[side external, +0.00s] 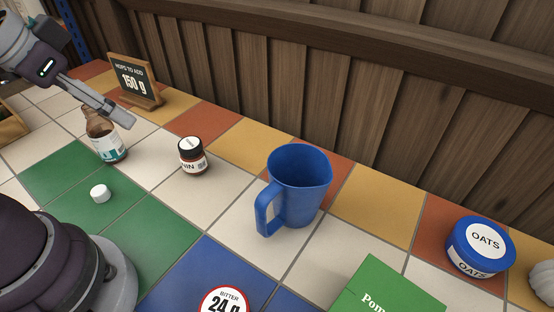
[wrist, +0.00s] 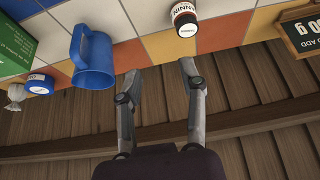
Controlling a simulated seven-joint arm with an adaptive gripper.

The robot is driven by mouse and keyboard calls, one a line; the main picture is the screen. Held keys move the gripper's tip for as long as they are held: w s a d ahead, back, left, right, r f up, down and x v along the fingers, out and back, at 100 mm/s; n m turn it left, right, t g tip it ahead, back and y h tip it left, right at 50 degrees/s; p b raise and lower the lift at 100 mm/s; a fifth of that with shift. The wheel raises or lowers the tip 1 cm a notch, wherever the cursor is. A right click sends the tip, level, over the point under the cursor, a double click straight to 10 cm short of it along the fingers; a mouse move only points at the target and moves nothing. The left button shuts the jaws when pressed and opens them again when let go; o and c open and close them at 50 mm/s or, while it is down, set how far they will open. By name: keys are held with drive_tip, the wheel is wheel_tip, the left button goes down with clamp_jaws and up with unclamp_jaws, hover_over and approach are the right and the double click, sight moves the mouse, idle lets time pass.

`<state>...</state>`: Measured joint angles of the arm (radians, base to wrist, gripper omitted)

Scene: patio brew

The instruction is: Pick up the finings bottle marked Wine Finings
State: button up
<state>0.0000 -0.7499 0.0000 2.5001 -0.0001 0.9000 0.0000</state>
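A brown bottle (side external: 108,147) with a white and teal label stands upright and uncapped on the tiles at left in the side view; its label is too small to read. A small brown jar (side external: 193,158) with a dark lid stands to its right; it also shows in the wrist view (wrist: 184,20), its label ending in "NNIN". No label reading Wine Finings is legible. My gripper (side external: 122,117) is above the tiles, a finger overlapping the brown bottle's top in the side view; contact cannot be told. In the wrist view my gripper (wrist: 158,74) is open and empty.
A white cap (side external: 100,194) lies on a green tile. A blue mug (side external: 300,183) stands mid-counter. A blue oats tub (side external: 481,245) and green box (side external: 388,292) are at right. A hops sign (side external: 133,82) stands at the back, before a wooden wall (side external: 400,110).

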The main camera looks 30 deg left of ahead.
drive_tip(key=o, duration=0.9)
drive_tip(key=shift+c, duration=0.2)
